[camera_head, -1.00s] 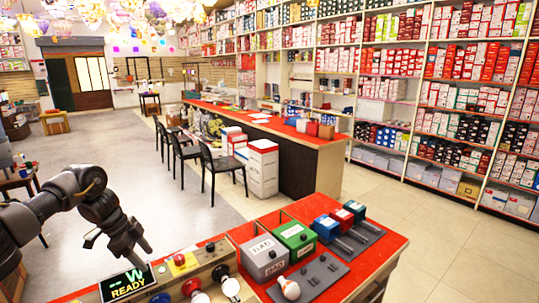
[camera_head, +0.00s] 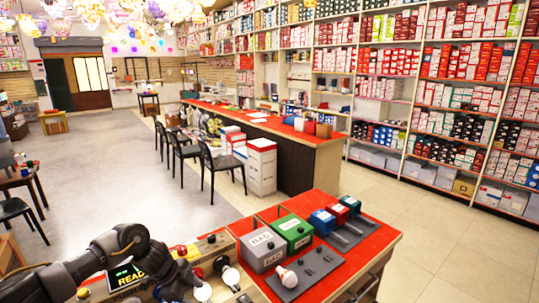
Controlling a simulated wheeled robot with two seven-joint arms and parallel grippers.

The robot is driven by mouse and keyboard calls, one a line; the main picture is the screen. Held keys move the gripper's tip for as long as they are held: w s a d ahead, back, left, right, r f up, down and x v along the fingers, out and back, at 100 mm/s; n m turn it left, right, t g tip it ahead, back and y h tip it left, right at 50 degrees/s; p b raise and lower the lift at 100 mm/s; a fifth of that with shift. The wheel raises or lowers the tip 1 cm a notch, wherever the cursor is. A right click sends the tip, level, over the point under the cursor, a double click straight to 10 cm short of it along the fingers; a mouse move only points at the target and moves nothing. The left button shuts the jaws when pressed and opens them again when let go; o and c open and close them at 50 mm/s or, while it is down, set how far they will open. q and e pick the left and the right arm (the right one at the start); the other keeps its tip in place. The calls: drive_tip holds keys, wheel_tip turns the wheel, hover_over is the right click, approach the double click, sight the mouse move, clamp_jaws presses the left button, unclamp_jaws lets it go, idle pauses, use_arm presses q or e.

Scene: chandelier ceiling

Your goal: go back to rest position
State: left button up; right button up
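My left arm comes in from the lower left in the head view. Its dark gripper (camera_head: 180,284) is low over the test panel (camera_head: 215,249) at the front of the red-topped table. The fingers are blurred against the panel, so I cannot tell whether they are open or shut. The arm partly covers the lit READY display (camera_head: 128,276). My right gripper is not in view.
White bulbs (camera_head: 231,278) sit on the panel. Open floor (camera_head: 130,190) lies beyond.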

use_arm(q)
drive_tip(key=s+d+f, duration=0.2)
drive_tip(key=d, duration=0.2)
drive_tip(key=s+d+f+t+h, duration=0.1)
drive_tip(key=s+d+f, duration=0.1)
drive_tip(key=d, duration=0.3)
drive_tip(key=s+d+f+t+h, duration=0.1)
drive_tip(key=s+d+f, duration=0.1)
drive_tip(key=d, duration=0.3)
drive_tip(key=shift+s+f, duration=0.1)
drive_tip(key=shift+f, duration=0.25)
drive_tip(key=s+d+n+t+y, duration=0.1)
drive_tip(key=s+n+t, duration=0.4)
drive_tip(key=s, duration=0.5)
drive_tip(key=s+a+n+g+y, duration=0.3)
drive_tip(key=s+a+n, duration=0.4)
drive_tip(key=s, duration=0.4)
drive_tip(key=s+a+n+g+y, duration=0.2)
drive_tip(key=s+a+n+y, duration=0.15)
drive_tip(key=s+a, duration=0.7)
wheel_tip(320, 180, down, 31)
drive_tip(key=s+g+b, duration=0.2)
drive_tip(key=s+b, duration=0.1)
drive_tip(key=s+a+f+g+b, duration=0.1)
drive_tip(key=s+a+f, duration=0.1)
drive_tip(key=s+f, duration=1.3)
drive_tip(key=shift+s+f+n, duration=0.25)
drive_tip(key=shift+f+n, duration=0.1)
drive_tip(key=shift+f, duration=0.1)
